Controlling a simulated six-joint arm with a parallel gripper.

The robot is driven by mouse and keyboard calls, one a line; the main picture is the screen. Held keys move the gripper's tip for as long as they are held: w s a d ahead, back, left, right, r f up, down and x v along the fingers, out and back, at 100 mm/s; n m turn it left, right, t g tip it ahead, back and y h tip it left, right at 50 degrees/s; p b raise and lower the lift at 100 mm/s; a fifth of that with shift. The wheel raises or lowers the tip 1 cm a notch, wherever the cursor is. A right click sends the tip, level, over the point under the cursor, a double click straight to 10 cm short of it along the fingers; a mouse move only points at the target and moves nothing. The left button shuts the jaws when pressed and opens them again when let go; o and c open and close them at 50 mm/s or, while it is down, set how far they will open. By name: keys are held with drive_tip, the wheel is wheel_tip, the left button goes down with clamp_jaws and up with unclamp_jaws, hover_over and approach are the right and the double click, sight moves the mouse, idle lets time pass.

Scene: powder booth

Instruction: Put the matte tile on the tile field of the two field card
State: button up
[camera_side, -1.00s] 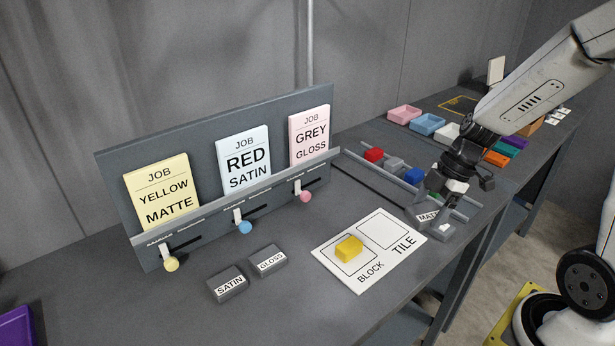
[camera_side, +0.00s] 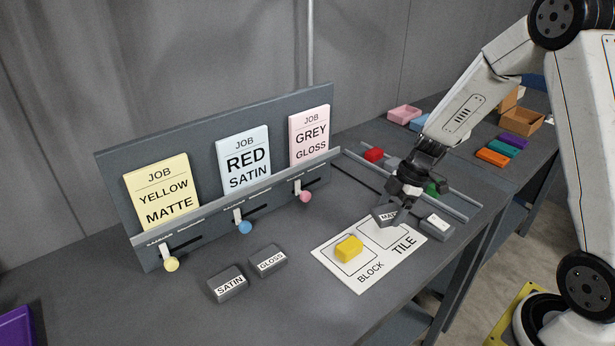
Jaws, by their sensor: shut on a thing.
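The matte tile (camera_side: 383,216) is a dark grey piece with a white label, partly hidden by my gripper. My gripper (camera_side: 398,205) is shut on it and holds it at the far edge of the tile field, tilted in the picture; I cannot tell whether it touches the card. The two field card (camera_side: 361,281) is white and lies on the table. Its tile field (camera_side: 385,236) is empty apart from the tile over its far part. A yellow block (camera_side: 348,248) sits on the block field.
The satin tile (camera_side: 227,285) and gloss tile (camera_side: 268,260) lie left of the card. A dark grey piece with a white top (camera_side: 437,224) sits right of the card. A job board (camera_side: 115,166) with sliders runs along the left.

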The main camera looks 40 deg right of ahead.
sight(384, 230)
drive_tip(key=shift+w+f, duration=0.25)
drive_tip(key=shift+f, duration=0.1)
drive_tip(key=shift+w, duration=0.1)
drive_tip(key=shift+w+f, duration=0.15)
drive_tip(key=shift+f, duration=1.65)
drive_tip(key=shift+f, duration=0.1)
drive_tip(key=o, duration=1.1)
drive_tip(key=v, duration=1.2)
